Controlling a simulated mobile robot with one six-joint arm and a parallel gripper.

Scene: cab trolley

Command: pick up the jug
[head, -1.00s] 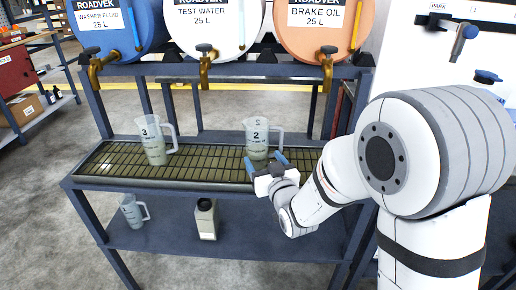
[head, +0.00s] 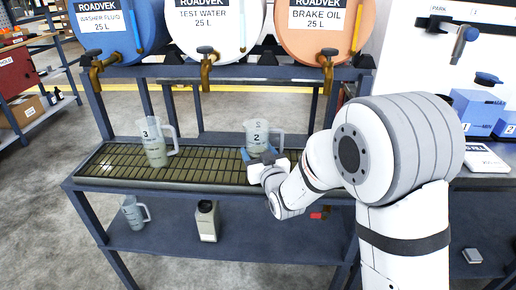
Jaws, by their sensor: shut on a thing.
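A clear jug marked 2 (head: 256,139) stands upright on the grated shelf, under the right part of the drum row. My gripper (head: 258,155) is at the front of this jug, low on its body, with blue fingertips against it. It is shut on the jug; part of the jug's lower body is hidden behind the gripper. A second clear jug marked 3 (head: 156,146) stands on the grate to the left. A third jug (head: 134,212) is on the lower shelf at the left. The jugs on the grate hold some pale liquid.
Three drums with brass taps hang above the grate: blue washer fluid (head: 105,28), white test water (head: 207,25) and orange brake oil (head: 312,28). A dark-capped container (head: 207,220) stands on the lower shelf. Blue boxes (head: 478,108) sit at the right. The grate (head: 205,165) is clear between the jugs.

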